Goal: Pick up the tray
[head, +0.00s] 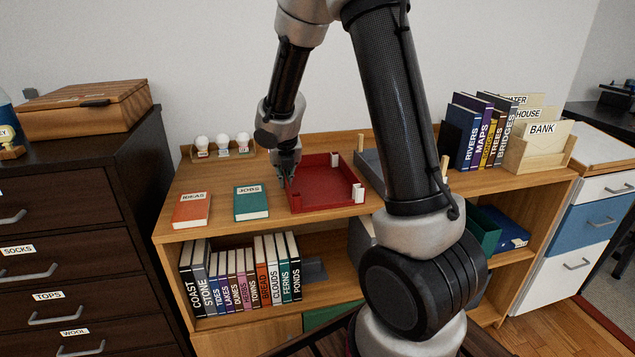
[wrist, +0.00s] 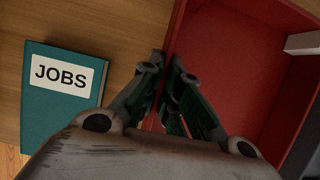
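The tray (head: 322,201) is red and shallow, with raised walls and white blocks at its right corners. It appears to rest on the top of the wooden shelf unit. My gripper (head: 288,180) points down at the tray's left wall. In the wrist view, the fingers of my gripper (wrist: 167,78) are close together on either side of the tray's wall (wrist: 176,32), one outside and one inside. They look closed on it, though the contact itself is partly hidden by the fingers. The tray's floor is empty where visible.
A teal JOBS book (head: 251,202) lies just left of the tray, and an orange IDEAS book (head: 192,210) farther left. A grey tray (head: 369,165) stands close on the right, partly behind my arm. Small white bulb-like items (head: 222,143) stand at the back.

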